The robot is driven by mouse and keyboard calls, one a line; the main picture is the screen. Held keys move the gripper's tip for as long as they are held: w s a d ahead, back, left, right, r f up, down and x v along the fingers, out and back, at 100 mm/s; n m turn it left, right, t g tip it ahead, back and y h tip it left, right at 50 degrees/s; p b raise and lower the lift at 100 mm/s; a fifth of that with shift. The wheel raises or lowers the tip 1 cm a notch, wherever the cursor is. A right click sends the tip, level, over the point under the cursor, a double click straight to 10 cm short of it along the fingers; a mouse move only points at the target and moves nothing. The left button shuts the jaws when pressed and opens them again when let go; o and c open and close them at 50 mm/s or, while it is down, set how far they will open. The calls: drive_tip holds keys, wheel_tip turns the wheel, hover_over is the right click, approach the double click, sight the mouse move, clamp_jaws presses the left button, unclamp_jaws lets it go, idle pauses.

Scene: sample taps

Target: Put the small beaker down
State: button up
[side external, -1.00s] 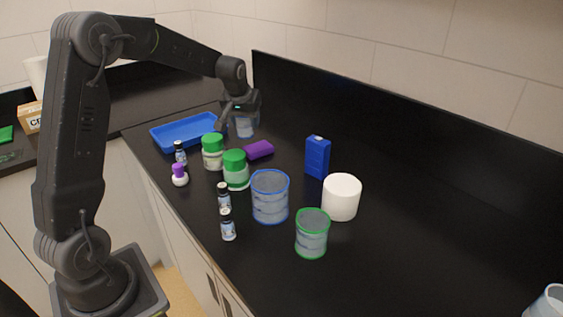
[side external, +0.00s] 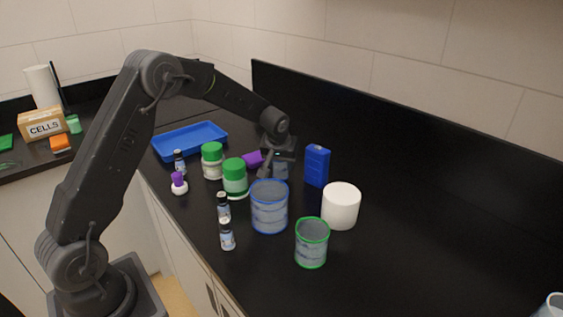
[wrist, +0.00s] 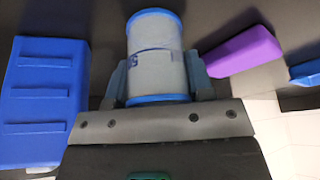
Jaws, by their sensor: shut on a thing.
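The small beaker (wrist: 155,58), greyish and clear with blue rims, is between the fingers of my gripper (wrist: 158,85) in the wrist view. My gripper is shut on its sides. In the side view my gripper (side external: 277,163) is low over the black bench, behind the large blue-rimmed beaker and left of the blue box. There the small beaker (side external: 282,170) is partly hidden by my gripper. I cannot tell whether its base touches the bench.
The blue box (side external: 317,166) is close on the right, a purple block (side external: 252,159) close on the left. The blue-rimmed beaker (side external: 269,208), green-rimmed beaker (side external: 311,243), white cylinder (side external: 341,206) and green-capped jars (side external: 235,180) stand nearer the camera. A blue tray (side external: 190,140) lies behind. The right bench is mostly clear.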

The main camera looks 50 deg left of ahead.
drive_tip(key=shift+f, duration=0.15)
drive_tip(key=o, duration=0.9)
drive_tip(key=shift+r, duration=0.5)
drive_tip(key=s+d+r+m, duration=0.1)
drive_tip(key=s+d+r, duration=0.2)
drive_tip(key=s+r, duration=0.35)
drive_tip(key=s+d+r, duration=0.3)
drive_tip(key=d+r, duration=0.1)
drive_tip(key=r, duration=0.5)
drive_tip(key=s+d+m+t+h, duration=0.1)
drive_tip(key=s+d+m, duration=0.2)
drive_tip(key=s, duration=0.9)
drive_tip(key=s+d+r+m+h, duration=0.1)
drive_tip(key=s+d+m, duration=0.2)
drive_tip(key=s, duration=0.9)
drive_tip(key=d, duration=0.3)
drive_tip(key=shift+t+h, duration=0.4)
